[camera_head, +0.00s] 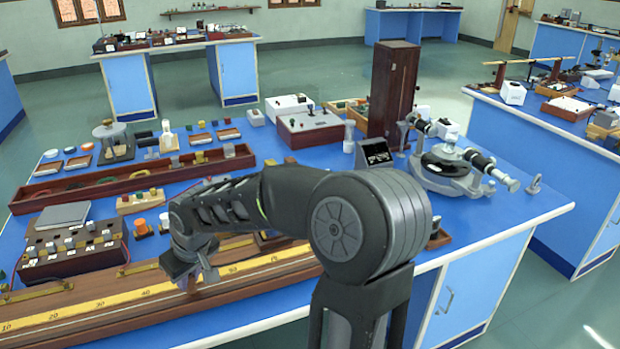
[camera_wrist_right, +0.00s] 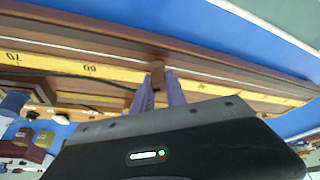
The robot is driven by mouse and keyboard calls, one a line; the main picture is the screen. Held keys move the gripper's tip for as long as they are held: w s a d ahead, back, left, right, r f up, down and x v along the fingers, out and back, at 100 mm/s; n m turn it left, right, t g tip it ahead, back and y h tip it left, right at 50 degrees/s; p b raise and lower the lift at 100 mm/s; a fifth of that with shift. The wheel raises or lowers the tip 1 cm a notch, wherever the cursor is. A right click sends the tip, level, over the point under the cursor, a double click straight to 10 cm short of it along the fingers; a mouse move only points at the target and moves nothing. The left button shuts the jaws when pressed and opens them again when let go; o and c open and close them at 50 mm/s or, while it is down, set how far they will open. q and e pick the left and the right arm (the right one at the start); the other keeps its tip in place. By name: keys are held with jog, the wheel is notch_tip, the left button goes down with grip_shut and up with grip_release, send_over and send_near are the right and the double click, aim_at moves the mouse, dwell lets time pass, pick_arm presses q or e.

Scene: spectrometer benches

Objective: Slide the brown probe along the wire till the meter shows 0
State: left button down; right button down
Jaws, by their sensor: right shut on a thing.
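The long wooden wire board (camera_head: 110,318) with a yellow scale lies along the front of the blue bench. My right gripper (camera_head: 191,283) is over the scale, between the 40 and 70 marks. In the right wrist view, its fingers (camera_wrist_right: 158,92) are shut on the small brown probe (camera_wrist_right: 157,70), which stands at the scale strip (camera_wrist_right: 115,72), past the 60 mark on the side away from 70. My left gripper is not in view.
Behind the board stand a dark terminal box (camera_head: 72,252) with a grey top, orange-topped pieces (camera_head: 141,227) and a long wooden tray (camera_head: 120,182). A spectrometer (camera_head: 447,172) and a tall wooden case (camera_head: 394,88) stand further right. The bench's front right is mostly clear.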

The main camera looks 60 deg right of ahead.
jog(key=shift+s+f, duration=0.2)
jog(key=shift+f, duration=0.1)
jog(key=c, duration=1.6)
grip_release()
jog(key=o, duration=0.3)
jog(key=shift+w+r, duration=0.1)
jog(key=shift+r, duration=0.1)
jog(key=v, duration=0.7)
jog(key=shift+r, duration=0.35)
